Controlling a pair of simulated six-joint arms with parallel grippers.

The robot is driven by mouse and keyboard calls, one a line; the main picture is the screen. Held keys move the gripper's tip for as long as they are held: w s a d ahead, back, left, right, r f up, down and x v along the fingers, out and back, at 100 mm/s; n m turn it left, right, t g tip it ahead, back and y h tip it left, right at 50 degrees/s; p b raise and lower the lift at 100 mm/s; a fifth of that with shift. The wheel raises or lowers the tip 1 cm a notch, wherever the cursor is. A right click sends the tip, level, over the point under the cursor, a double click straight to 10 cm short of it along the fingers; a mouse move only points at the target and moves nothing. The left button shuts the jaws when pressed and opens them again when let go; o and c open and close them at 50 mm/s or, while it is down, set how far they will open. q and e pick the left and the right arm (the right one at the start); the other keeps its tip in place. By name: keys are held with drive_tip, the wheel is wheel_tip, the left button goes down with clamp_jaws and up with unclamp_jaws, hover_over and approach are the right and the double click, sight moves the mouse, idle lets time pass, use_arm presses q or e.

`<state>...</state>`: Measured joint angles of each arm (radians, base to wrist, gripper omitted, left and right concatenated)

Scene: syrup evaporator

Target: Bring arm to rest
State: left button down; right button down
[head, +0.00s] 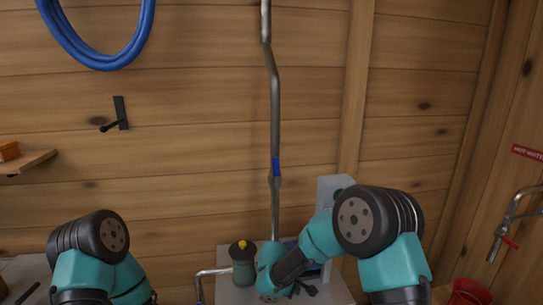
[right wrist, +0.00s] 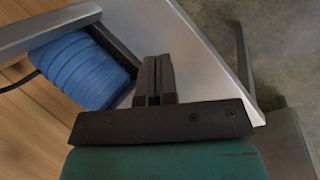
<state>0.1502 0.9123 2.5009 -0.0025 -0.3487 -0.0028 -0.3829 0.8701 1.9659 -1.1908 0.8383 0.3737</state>
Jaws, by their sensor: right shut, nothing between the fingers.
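My right arm reaches in from the lower right in the head view and bends down to the left. Its gripper (head: 303,289) is low over a grey metal stand. In the right wrist view the two dark fingers (right wrist: 153,78) are pressed together, with nothing between them. They point at a pale metal surface (right wrist: 190,60); I cannot tell whether they touch it. My left arm (head: 90,255) is folded at the lower left of the head view, and its gripper does not show.
A dark canister with a yellow knob (head: 243,262) stands left of my right gripper. A vertical metal pipe (head: 275,110) rises behind. A blue ribbed object (right wrist: 80,70) sits left of the fingers. A red container (head: 470,291) and a tap (head: 500,235) are at right.

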drive_tip(key=s+d+f+m+y, duration=0.2)
drive_tip(key=s+d+f+m, duration=0.2)
drive_tip(key=s, duration=0.4)
drive_tip(key=s+d+f+m+g+y, duration=0.1)
drive_tip(key=s+d+f+m+y, duration=0.2)
drive_tip(key=s, duration=0.6)
drive_tip(key=s+d+f+m+y, duration=0.3)
drive_tip(key=s+d+f+m, duration=0.3)
drive_tip(key=s+d+f, duration=0.2)
wheel_tip(320, 180, down, 2)
drive_tip(key=shift+s+d+f+m+g, duration=0.15)
drive_tip(key=shift+s+f+m+g, duration=0.15)
drive_tip(key=shift+s, duration=0.45)
drive_tip(key=c, duration=1.8)
unclamp_jaws()
drive_tip(key=shift+c, duration=0.2)
